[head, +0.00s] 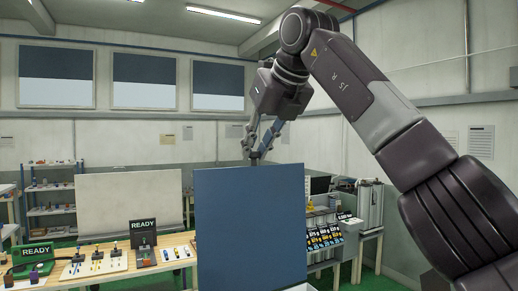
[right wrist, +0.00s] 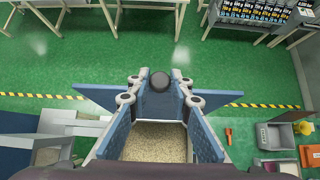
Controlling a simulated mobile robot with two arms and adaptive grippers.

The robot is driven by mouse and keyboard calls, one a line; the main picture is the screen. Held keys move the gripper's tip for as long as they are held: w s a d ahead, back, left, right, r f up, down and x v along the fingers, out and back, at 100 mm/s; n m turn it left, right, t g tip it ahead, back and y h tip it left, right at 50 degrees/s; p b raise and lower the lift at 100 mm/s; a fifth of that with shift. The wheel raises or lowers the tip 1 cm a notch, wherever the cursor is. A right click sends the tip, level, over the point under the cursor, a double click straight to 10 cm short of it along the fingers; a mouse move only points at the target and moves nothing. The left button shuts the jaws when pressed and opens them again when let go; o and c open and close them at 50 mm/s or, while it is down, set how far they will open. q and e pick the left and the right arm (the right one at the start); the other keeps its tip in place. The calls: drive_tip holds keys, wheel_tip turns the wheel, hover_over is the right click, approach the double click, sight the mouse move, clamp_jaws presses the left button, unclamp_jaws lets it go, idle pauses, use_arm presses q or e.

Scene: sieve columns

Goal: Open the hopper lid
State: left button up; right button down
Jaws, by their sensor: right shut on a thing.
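The hopper lid (head: 250,235) is a large flat blue panel standing up in the middle of the head view. Part of it shows as a blue strip in the right wrist view (right wrist: 92,96). My right gripper (head: 257,156) is at the lid's top edge. In the right wrist view the gripper (right wrist: 160,80) is shut on a dark round knob (right wrist: 160,83). Tan grains (right wrist: 155,142) show between its fingers, below the lid, so the hopper is uncovered there. The rest of the hopper is mostly hidden. My left gripper is out of view.
A wooden bench (head: 175,244) with READY displays and small parts stands left behind the lid. Shelves with labelled packs (head: 323,237) are to the right. A grey bin (right wrist: 275,137) and orange items lie at lower right in the wrist view. Green floor is open between.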

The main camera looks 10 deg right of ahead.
drive_tip(key=shift+w+r, duration=0.15)
drive_tip(key=shift+r, duration=0.15)
drive_tip(key=c, duration=2.1)
unclamp_jaws()
drive_tip(key=o, duration=0.3)
drive_tip(key=shift+s+f, duration=0.1)
drive_tip(key=shift+s, duration=0.1)
drive_tip(key=shift+o, duration=0.2)
drive_tip(key=v, duration=1.2)
drive_tip(key=shift+s+d, duration=0.1)
drive_tip(key=shift+d, duration=0.05)
